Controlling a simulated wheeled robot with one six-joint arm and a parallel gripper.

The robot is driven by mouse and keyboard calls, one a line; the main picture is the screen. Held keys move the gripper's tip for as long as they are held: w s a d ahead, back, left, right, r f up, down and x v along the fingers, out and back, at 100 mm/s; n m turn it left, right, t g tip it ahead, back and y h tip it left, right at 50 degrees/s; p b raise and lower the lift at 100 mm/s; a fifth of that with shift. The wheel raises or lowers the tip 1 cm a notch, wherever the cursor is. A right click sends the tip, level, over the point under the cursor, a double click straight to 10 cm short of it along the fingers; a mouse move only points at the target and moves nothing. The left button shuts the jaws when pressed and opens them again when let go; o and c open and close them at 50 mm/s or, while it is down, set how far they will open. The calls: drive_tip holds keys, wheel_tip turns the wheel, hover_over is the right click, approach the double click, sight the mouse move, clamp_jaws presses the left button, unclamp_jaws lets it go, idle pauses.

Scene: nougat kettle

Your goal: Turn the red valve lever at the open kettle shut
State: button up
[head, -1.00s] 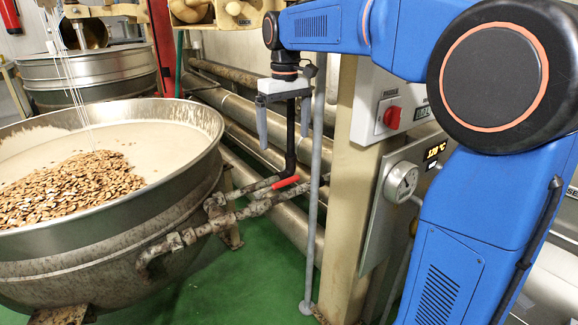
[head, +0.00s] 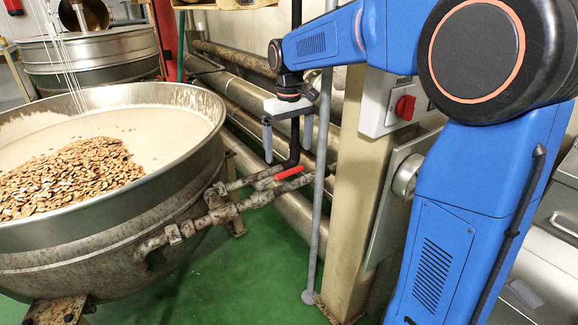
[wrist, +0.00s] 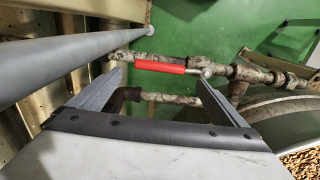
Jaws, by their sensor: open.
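The red valve lever (head: 289,172) sits on the rusty pipework beside the open kettle (head: 130,225). In the wrist view the lever (wrist: 160,67) lies roughly along its pipe, with its metal pivot at the right end. My gripper (head: 287,154) is open and empty, fingers pointing down, just above the lever. In the wrist view the lever shows beyond the fingertips of my gripper (wrist: 159,78), roughly across the gap between them. I see no contact; the exact height gap is hard to tell. The kettle holds a pale mass and brown nuts.
A dark vertical pipe (head: 296,138) runs close by my gripper. A thin grey post (head: 319,210) stands just right of the lever. A beige column (head: 352,200) with a red switch (head: 405,107) is further right. Green floor (head: 255,270) lies clear below.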

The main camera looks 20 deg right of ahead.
sight(280, 176)
wheel_tip(280, 176, down, 7)
drive_tip(key=shift+r, duration=0.1)
idle(0.4)
drive_tip(key=c, duration=1.5)
